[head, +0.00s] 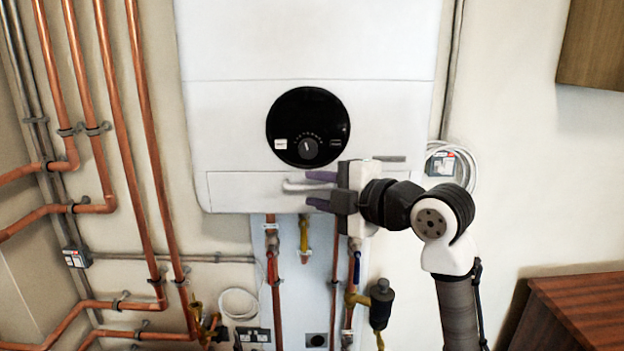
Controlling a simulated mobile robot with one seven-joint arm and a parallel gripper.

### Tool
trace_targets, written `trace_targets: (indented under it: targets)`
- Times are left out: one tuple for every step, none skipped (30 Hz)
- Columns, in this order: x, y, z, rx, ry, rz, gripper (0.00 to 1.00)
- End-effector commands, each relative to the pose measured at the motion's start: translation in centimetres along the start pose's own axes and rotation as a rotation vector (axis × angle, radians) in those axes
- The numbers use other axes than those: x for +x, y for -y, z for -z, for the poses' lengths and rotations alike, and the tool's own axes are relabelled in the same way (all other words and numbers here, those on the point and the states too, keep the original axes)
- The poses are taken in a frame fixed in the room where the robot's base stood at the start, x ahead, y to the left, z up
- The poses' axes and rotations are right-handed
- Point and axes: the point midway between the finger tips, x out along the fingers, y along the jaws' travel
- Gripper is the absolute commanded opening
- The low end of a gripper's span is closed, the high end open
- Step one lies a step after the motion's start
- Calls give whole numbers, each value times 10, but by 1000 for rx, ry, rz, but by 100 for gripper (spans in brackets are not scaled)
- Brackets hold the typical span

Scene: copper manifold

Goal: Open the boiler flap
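The white boiler (230,120) hangs on the wall in the head view. Its flap (245,190) is the low panel along the bottom front and looks closed, flush with the front. A short pale handle (300,186) sticks out from the flap. My gripper (318,190) comes in from the right, in front of the flap. Its two dark fingers are apart, one above and one below the handle, with a visible gap. I cannot tell how deep the handle lies between them. My gripper and wrist hide the flap's right part.
A round black control panel (290,115) sits just above the flap. Copper pipes (118,130) run down the left wall. Valves and pipes (272,260) hang below the boiler. A wooden cabinet (585,310) stands at the lower right. A wall cupboard (595,45) is at the upper right.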

Motion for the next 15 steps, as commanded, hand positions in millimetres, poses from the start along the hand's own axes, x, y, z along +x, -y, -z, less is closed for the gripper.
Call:
trace_targets:
  targets:
    - [6,-2,0,2,-2,1,31]
    - [9,-2,0,2,-2,1,31]
    - [13,-1,0,1,-1,1,31]
    - [15,-1,0,1,-1,1,31]
    - [17,-1,0,1,-1,0,31]
    - [18,0,0,1,-1,0,31]
    - [19,0,0,1,-1,0,31]
    - [20,0,0,1,-1,-1,31]
    - [20,0,0,1,-1,-1,31]
    - [20,0,0,1,0,-1,31]
    - [20,0,0,1,0,-1,31]
    - [20,0,0,1,0,-1,31]
    - [20,0,0,1,0,-1,31]
    - [20,0,0,0,0,-1,31]
    - [20,0,0,0,0,0,31]
